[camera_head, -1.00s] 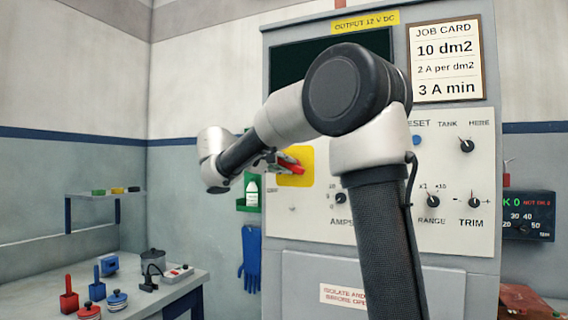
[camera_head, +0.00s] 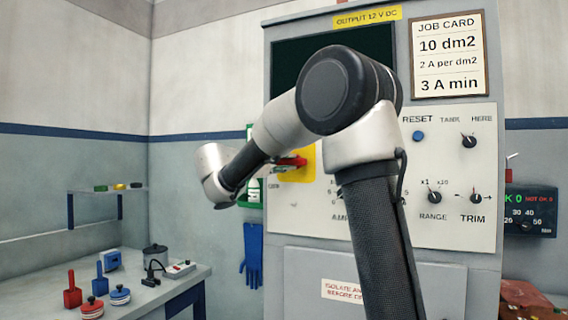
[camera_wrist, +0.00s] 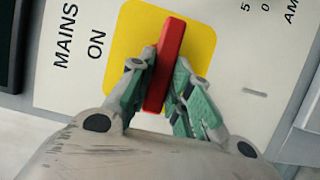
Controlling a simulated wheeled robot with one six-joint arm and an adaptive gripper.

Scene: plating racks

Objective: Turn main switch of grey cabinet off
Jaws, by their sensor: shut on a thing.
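The main switch is a red bar handle (camera_wrist: 165,65) on a yellow plate (camera_wrist: 205,45), with "MAINS" and "ON" printed beside the plate in the wrist view. In the head view the red handle (camera_head: 291,161) lies about level on the yellow plate (camera_head: 309,165) at the left of the grey cabinet (camera_head: 384,258). The handle runs roughly along the line of the "ON" lettering. My gripper (camera_wrist: 161,72) is shut on the handle, one green-padded finger on each side. In the head view my arm hides most of the gripper.
A table (camera_head: 177,286) with red and blue items stands at lower left. A blue glove (camera_head: 252,255) hangs left of the cabinet. The panel carries a blue reset button (camera_head: 418,136) and several knobs, partly behind my arm. The wall area left of my wrist is clear.

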